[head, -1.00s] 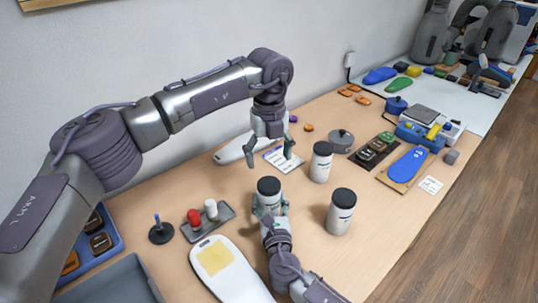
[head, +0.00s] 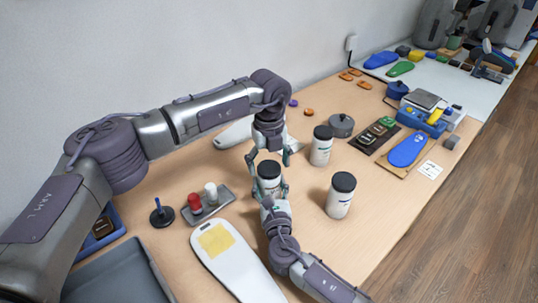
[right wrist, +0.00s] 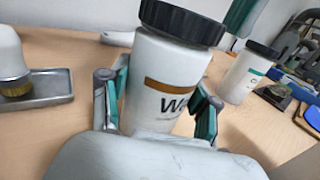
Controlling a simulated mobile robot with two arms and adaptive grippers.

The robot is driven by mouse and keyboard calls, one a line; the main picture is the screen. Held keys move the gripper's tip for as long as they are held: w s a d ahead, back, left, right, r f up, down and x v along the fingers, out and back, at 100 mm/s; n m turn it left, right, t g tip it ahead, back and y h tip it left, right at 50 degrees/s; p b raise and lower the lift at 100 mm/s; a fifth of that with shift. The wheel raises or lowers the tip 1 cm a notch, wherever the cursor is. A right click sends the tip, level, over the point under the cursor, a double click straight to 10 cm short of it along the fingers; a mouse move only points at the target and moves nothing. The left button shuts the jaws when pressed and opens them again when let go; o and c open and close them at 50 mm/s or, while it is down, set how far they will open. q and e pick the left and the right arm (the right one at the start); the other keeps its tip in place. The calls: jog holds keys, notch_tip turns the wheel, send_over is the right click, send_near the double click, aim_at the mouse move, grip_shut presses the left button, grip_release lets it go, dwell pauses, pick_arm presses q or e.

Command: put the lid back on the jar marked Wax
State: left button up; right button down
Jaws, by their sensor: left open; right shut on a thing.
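The jar marked with a "W" (right wrist: 165,85) stands upright, its label partly cut off in the right wrist view. The black lid (right wrist: 181,22) sits on top of this jar; how firmly it is seated I cannot tell. In the head view the jar's lid (head: 268,169) shows just under my left gripper (head: 269,163). That gripper is open, pointing down, with its fingers spread about the lid's height; contact is not clear. My right gripper (head: 272,191) is shut on the jar's body from the front, one finger at each side in the right wrist view (right wrist: 160,105).
Two other black-lidded jars stand close to the right, one behind (head: 321,150) and one in front (head: 339,200). A small tray (head: 222,203) with red and white pieces is at left. A white insole form (head: 245,272) lies in front.

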pick_arm(q)
jog(key=c, duration=1.2)
jog(key=m, duration=0.9)
jog(key=shift+m, duration=0.4)
jog(key=m, duration=0.4)
jog(key=shift+m, duration=0.3)
jog(key=m, duration=0.6)
jog(key=shift+f+m, duration=0.1)
jog(key=shift+m, duration=0.3)
jog(key=o, duration=1.4)
jog(key=shift+c, duration=0.2)
notch_tip(320, 180, up, 12)
